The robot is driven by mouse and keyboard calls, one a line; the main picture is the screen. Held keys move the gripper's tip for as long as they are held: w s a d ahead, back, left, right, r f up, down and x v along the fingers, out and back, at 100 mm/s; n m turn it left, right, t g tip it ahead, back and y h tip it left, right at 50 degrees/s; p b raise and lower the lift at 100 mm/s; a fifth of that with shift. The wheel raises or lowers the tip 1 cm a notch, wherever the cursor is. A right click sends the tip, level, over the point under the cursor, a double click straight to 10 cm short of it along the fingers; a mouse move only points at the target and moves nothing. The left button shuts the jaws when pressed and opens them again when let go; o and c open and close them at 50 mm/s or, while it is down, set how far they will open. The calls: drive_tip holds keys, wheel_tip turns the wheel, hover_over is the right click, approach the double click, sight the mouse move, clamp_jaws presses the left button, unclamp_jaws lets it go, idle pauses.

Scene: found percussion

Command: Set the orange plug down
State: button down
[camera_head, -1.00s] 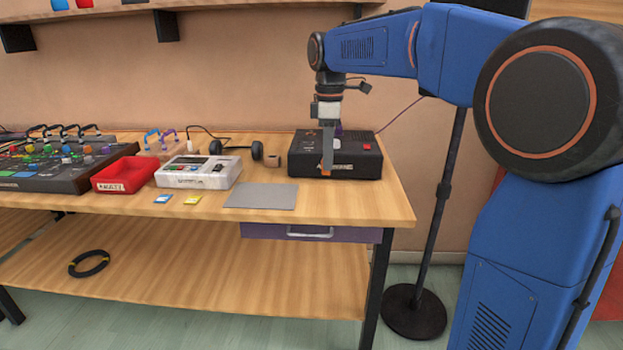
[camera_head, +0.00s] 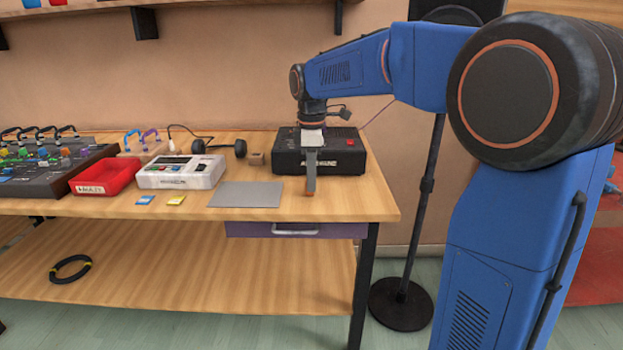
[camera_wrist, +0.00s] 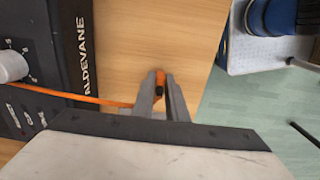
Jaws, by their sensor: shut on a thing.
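My gripper (camera_head: 310,188) is in front of the black box (camera_head: 345,158), low over the wooden tabletop near its front edge. In the wrist view my gripper (camera_wrist: 162,92) is shut on the orange plug (camera_wrist: 159,76), which shows as a small orange and black piece between the fingertips. An orange cable (camera_wrist: 85,98) runs left from the fingers to the black box (camera_wrist: 62,35). In the head view the plug is only a tiny orange spot at the fingertips. I cannot tell whether it touches the table.
A grey mat (camera_head: 246,194) lies left of my gripper. Further left are a white device (camera_head: 180,180), a red tray (camera_head: 106,176) and a black mixer (camera_head: 40,172). Bare wood (camera_wrist: 185,35) surrounds the plug, and the table edge is close on its right in the wrist view.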

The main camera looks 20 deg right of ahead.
drive_tip(key=c, duration=1.8)
unclamp_jaws()
drive_tip(key=shift+f, duration=0.1)
drive_tip(key=shift+o, duration=0.2)
wheel_tip(320, 180, up, 12)
drive_tip(key=s+d+f+m+t, duration=0.2)
drive_tip(key=s+f+m, duration=0.5)
drive_tip(key=s, duration=0.9)
drive_tip(key=s+d+f+m+t, duration=0.2)
drive_tip(key=s+d+f+m, duration=0.2)
drive_tip(key=s+f, duration=1)
drive_tip(key=s+m, duration=0.2)
drive_tip(key=m, duration=0.1)
drive_tip(key=shift+s+t, duration=0.15)
drive_tip(key=shift+t, duration=0.25)
